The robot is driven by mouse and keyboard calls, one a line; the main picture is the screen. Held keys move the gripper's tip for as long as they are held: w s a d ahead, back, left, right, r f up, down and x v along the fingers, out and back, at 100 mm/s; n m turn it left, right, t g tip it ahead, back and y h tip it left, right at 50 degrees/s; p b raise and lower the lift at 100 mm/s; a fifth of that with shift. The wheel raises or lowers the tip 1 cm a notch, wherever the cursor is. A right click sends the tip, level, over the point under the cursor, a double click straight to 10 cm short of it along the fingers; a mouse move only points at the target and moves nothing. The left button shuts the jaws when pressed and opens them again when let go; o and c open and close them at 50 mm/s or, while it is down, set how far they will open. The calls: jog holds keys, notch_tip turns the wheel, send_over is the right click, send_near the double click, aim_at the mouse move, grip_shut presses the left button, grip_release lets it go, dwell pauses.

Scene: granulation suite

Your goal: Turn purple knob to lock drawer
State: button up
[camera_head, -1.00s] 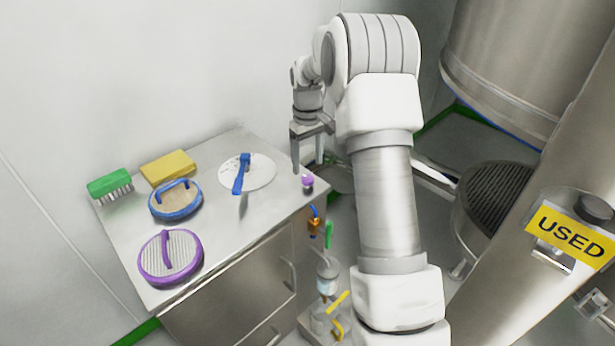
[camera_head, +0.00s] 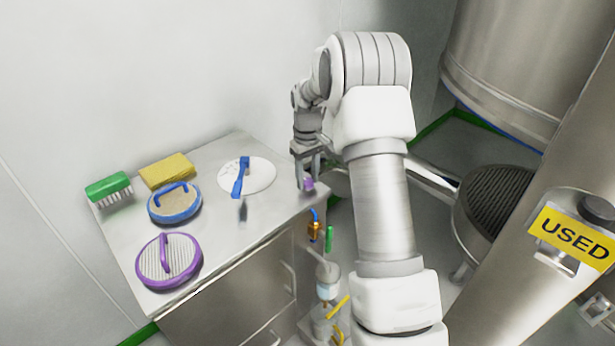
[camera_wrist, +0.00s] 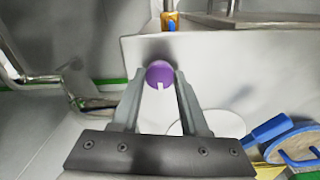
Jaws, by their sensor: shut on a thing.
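The purple knob (camera_head: 308,184) sits at the right end of the steel cabinet top (camera_head: 225,245). In the wrist view the knob (camera_wrist: 160,74) is round, with a small pale notch at its lower edge. My gripper (camera_head: 304,182) points down at the cabinet's right corner. In the wrist view my gripper (camera_wrist: 159,80) has its two fingertips closed on the sides of the knob. The drawer front (camera_head: 245,300) is on the cabinet's front face, and it looks closed. In the head view the fingers hide part of the knob.
On the cabinet top are a green brush (camera_head: 108,187), a yellow sponge (camera_head: 167,170), a blue-rimmed sieve (camera_head: 174,215), a purple-rimmed sieve (camera_head: 150,262) and a white disc (camera_head: 262,175) with a blue handle. A large steel vessel (camera_head: 520,60) stands at the right.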

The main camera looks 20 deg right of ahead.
grip_shut()
jog(key=shift+m, duration=0.3)
jog(key=m+p, duration=0.2)
jog(key=m, duration=0.1)
jog(key=shift+r+m, duration=0.1)
jog(key=shift+m, duration=0.3)
jog(key=m+p, duration=0.1)
jog(key=m, duration=0.3)
jog(key=shift+m, duration=0.3)
jog(key=m+p, duration=0.2)
jog(key=m, duration=0.2)
jog(key=shift+w+m+p, duration=0.1)
jog(key=shift+m+p, duration=0.5)
jog(key=shift+m, duration=1.8)
